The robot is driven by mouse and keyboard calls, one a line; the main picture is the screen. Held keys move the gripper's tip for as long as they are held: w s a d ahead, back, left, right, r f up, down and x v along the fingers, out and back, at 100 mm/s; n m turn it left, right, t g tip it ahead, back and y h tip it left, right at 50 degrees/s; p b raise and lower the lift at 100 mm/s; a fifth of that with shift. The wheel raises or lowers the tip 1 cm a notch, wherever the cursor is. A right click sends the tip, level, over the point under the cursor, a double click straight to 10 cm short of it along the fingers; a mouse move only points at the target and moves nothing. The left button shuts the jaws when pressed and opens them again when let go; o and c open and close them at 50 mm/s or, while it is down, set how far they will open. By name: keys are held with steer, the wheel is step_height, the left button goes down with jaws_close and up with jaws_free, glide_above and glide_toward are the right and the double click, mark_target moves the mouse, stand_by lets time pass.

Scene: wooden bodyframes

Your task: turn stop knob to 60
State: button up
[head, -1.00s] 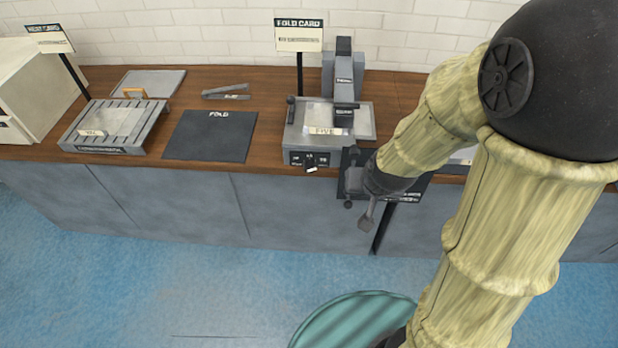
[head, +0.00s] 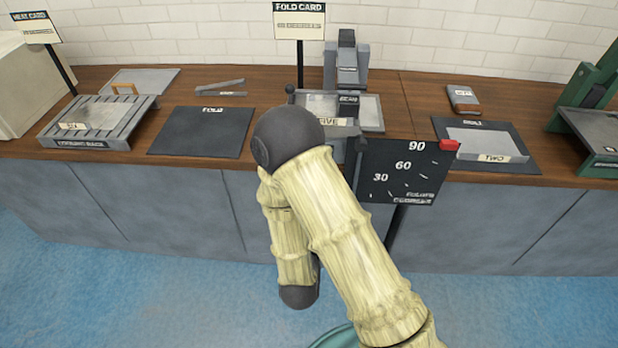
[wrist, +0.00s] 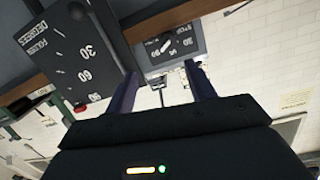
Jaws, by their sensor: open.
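The stop knob (wrist: 166,46) shows in the wrist view as a small knob with a white pointer bar, on a dark panel (wrist: 152,61) marked with numbers and STOP. I cannot read the number it points to. My gripper (wrist: 162,72) is open, with one finger on each side of the panel in the picture and nothing between them. The knob appears ahead of the fingertips; touching cannot be told. In the head view my arm hides both knob and gripper. The folding machine (head: 368,108) with the FIVE card stands behind my arm.
A black angle board (head: 405,180) marked 30, 60, 90 stands right of my arm, its red pointer (head: 450,146) near 90; the board also shows in the wrist view (wrist: 50,60). The FOLD mat (head: 200,131) lies left. A TWO card (head: 492,157) lies right.

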steer(key=shift+s+a+f+n+t+b, duration=0.2)
steer(key=shift+s+a+t, duration=0.15)
steer(key=shift+s, duration=0.15)
steer(key=shift+s+a+f+n+t+b, duration=0.1)
steer(key=shift+s+a+f+n+t, duration=0.15)
steer(key=shift+s+t, duration=0.15)
steer(key=w+b, duration=0.2)
steer(key=w, duration=1.5)
steer(key=shift+w+d, duration=0.2)
steer(key=shift+d, duration=0.1)
